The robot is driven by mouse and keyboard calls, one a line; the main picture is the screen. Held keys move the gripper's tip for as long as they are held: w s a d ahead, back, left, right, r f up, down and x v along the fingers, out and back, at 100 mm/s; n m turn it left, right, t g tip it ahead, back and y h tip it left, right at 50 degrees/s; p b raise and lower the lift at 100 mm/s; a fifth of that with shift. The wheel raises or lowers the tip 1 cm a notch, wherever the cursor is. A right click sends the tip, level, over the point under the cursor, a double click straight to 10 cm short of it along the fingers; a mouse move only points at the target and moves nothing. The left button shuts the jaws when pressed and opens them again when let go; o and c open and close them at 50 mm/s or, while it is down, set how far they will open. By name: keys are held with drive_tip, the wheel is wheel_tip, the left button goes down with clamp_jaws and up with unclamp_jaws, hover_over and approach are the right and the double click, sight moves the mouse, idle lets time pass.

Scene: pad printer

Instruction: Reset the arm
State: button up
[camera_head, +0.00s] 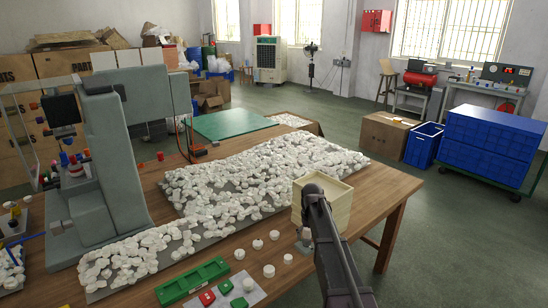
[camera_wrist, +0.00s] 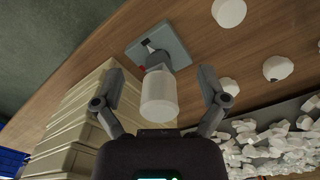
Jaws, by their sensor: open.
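My gripper (camera_wrist: 158,88) is open in the wrist view, with one finger on each side of a white cylindrical piece (camera_wrist: 158,102). Gaps show between both fingers and the piece. The piece sits at a small fixture with a square grey-blue base plate (camera_wrist: 172,45) and a bit of red beside it. In the head view my dark arm rises from the bottom edge beside a stack of cream trays (camera_head: 336,200). The small fixture with a white top (camera_head: 306,233) shows just left of the arm there. My fingertips cannot be made out in the head view.
The tray stack also stands close to my left finger in the wrist view (camera_wrist: 75,115). Several white pieces (camera_head: 268,271) stand loose on the wooden table (camera_head: 385,185). A large heap of white parts (camera_head: 260,180) and a grey pad printer (camera_head: 105,150) lie left. Open floor is right.

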drive_tip(key=s+r+p, duration=0.3)
drive_tip(key=s, duration=1)
drive_tip(key=s+r+p, duration=0.3)
drive_tip(key=s, duration=1)
drive_tip(key=shift+r+m, duration=0.35)
drive_tip(key=shift+m, duration=0.05)
